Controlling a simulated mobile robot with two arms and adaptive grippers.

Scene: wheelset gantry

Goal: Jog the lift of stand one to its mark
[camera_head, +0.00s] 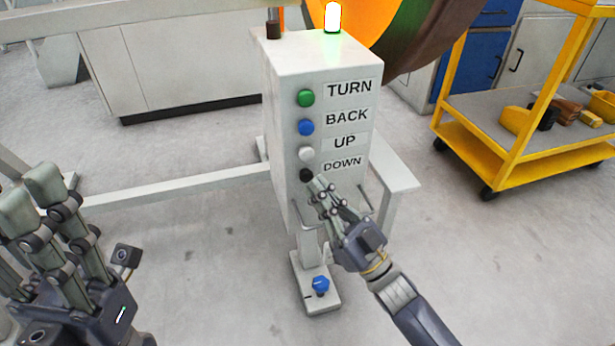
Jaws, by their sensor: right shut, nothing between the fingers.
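The white control box (297,75) stands in the middle on a post. Its face has a green TURN button (306,98), a blue BACK button (306,127), a pale UP button (306,153) and a black DOWN button (307,175). My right gripper (319,186) is shut and empty, its tips at the DOWN button's lower right edge; I cannot tell whether they touch it. My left gripper (38,200) is open and empty at the lower left, away from the box. The orange, green and brown wheel (425,35) is partly hidden behind the box. No lift mark is readable.
A lit lamp (333,17) with a green glow tops the box. A blue knob (320,285) sits on its foot. A pale rail (165,188) runs left. A yellow cart (520,165) with loose items stands right. The front right floor is clear.

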